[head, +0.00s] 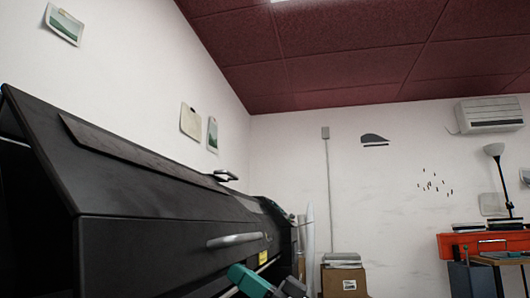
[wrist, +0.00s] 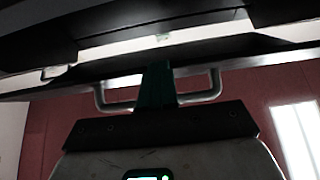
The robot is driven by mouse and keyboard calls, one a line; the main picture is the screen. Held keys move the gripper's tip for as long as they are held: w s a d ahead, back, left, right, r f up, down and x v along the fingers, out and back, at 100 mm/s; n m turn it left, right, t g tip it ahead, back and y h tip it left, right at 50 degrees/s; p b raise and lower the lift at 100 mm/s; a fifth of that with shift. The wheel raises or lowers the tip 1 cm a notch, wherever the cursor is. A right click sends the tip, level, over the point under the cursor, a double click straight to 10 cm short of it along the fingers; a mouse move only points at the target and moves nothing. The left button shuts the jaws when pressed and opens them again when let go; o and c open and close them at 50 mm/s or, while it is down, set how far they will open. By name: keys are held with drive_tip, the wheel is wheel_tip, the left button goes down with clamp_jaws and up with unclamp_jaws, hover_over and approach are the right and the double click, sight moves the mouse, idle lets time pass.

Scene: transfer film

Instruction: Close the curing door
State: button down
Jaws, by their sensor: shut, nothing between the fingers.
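The curing door (head: 165,250) is a long dark panel on the front of a large black printer in the head view. A grey bar handle (head: 236,240) sits near its right end. I cannot tell how far the door stands open. My gripper (head: 240,274) shows in teal at the bottom, just below and right of the handle. In the wrist view the shut teal fingers (wrist: 157,86) cross in front of the middle of the handle (wrist: 206,92), whose two ends show on either side. I cannot tell whether they touch it. The door's edge (wrist: 245,62) runs above.
The printer's upper cover (head: 130,155) slopes along the left wall. A cardboard box (head: 343,284) and paper rolls (head: 310,235) stand beyond its far end. An orange bench (head: 470,242) with a lamp (head: 497,165) stands at the right. The floor is out of view.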

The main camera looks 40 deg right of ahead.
drive_tip(key=shift+w+a+f+b, duration=0.9)
drive_tip(key=shift+w+a, duration=0.05)
drive_tip(key=shift+w, duration=0.05)
